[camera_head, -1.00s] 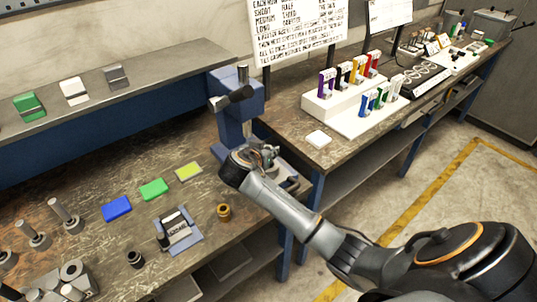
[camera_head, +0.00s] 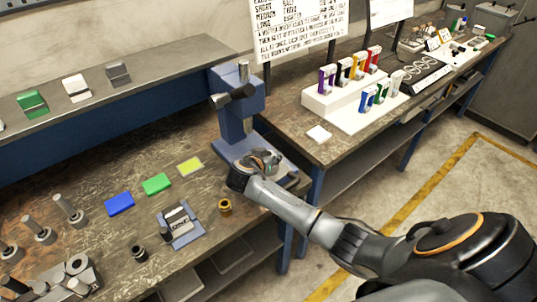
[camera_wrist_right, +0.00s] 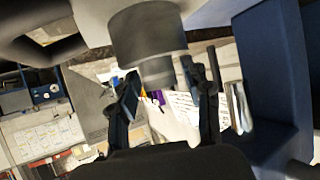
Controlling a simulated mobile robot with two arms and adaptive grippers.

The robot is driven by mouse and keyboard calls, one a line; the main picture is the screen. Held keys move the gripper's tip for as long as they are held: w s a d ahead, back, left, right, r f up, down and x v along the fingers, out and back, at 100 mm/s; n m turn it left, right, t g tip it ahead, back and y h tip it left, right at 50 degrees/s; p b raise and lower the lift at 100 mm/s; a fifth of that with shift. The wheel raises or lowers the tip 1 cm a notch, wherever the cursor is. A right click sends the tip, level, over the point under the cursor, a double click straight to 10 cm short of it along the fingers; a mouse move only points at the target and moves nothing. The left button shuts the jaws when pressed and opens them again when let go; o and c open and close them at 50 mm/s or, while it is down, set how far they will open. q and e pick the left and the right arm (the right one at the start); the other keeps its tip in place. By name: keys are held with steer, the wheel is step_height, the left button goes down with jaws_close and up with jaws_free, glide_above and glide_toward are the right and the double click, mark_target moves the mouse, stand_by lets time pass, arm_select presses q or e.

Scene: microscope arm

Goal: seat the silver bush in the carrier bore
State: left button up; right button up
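My right gripper (camera_head: 262,160) is at the foot of the blue press (camera_head: 236,115), under its head. In the right wrist view its two dark fingers (camera_wrist_right: 165,90) stand apart. A grey stepped cylinder (camera_wrist_right: 147,35) comes down from the top, its narrower end showing between the fingers. I cannot tell whether it is the silver bush or part of the press, or whether the fingers touch it. A grey-blue fixture with a silver block (camera_head: 180,225) lies on the bench; no bore can be made out. My left gripper is not in view.
A brass bush (camera_head: 225,206) and a black bush (camera_head: 138,254) stand on the bench. Blue (camera_head: 120,204), green (camera_head: 157,184) and yellow (camera_head: 190,166) pads lie left of the press. Silver posts (camera_head: 70,211) stand at the left. A white rack (camera_head: 345,100) of coloured clips is at the right.

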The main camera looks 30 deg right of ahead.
steer(key=shift+r, duration=0.2)
steer(key=shift+s+a, duration=0.1)
steer(key=shift+a, duration=0.15)
steer(key=b+v, duration=0.2)
steer(key=v, duration=0.9)
steer(key=shift+s+a+r, duration=0.15)
steer(key=shift+a, duration=0.05)
